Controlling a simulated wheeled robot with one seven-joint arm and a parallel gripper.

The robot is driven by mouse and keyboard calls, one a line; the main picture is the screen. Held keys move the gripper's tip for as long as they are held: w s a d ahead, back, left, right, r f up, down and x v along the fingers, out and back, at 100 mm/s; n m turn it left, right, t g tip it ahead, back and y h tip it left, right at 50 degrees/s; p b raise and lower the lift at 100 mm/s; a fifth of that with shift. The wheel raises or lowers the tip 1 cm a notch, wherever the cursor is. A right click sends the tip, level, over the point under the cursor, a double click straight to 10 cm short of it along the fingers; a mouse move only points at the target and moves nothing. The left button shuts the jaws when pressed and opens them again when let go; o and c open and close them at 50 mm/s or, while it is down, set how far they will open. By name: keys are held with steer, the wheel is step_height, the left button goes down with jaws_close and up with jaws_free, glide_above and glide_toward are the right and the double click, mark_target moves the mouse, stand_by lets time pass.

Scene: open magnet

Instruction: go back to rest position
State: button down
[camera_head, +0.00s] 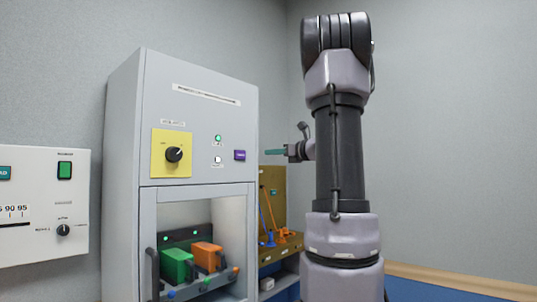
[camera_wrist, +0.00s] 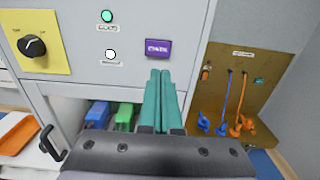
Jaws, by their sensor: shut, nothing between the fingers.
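My gripper (camera_head: 273,152) is seen from the side in the head view, its teal fingers pointing left, at the right edge of the grey cabinet (camera_head: 122,180). In the wrist view the teal fingers of my gripper (camera_wrist: 160,75) lie together, shut and empty. They point toward the cabinet front, below the purple button (camera_wrist: 158,48). Whether they touch the cabinet cannot be told. My raised arm hides part of the wall in the head view.
The cabinet has a black knob (camera_head: 174,154) on a yellow plate and an open bay with a green box (camera_head: 176,265) and an orange box (camera_head: 207,256). A brown board (camera_wrist: 225,85) with orange and blue hanging items stands to the right. A white panel (camera_head: 40,205) is at left.

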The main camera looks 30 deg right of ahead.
stand_by(0.4)
steer(key=s+a+f+n+g+y, duration=0.1)
steer(key=s+a+f+n+g, duration=0.1)
steer(key=s+a+n, duration=0.3)
steer(key=s+a+f+n+g, duration=0.2)
steer(key=s+a+n+g, duration=0.1)
steer(key=a, duration=0.5)
steer(key=s+a+f+n+g+y, duration=0.1)
steer(key=s+a+f+n+g, duration=0.1)
steer(key=s+a+f+n, duration=0.3)
steer(key=s+a+f+n+g+h, duration=0.1)
steer(key=s+a+f+n+h, duration=0.1)
steer(key=s+n, duration=0.5)
steer(key=s+a+f+n+g+h, duration=0.1)
steer(key=s+a+f+n+h, duration=0.1)
steer(key=s+f+n+h, duration=0.2)
steer(key=shift+s+a+f+n+g, duration=0.35)
steer(key=shift+s+f+n, duration=0.45)
steer(key=shift+s+n, duration=1.05)
steer(key=shift+w, duration=0.15)
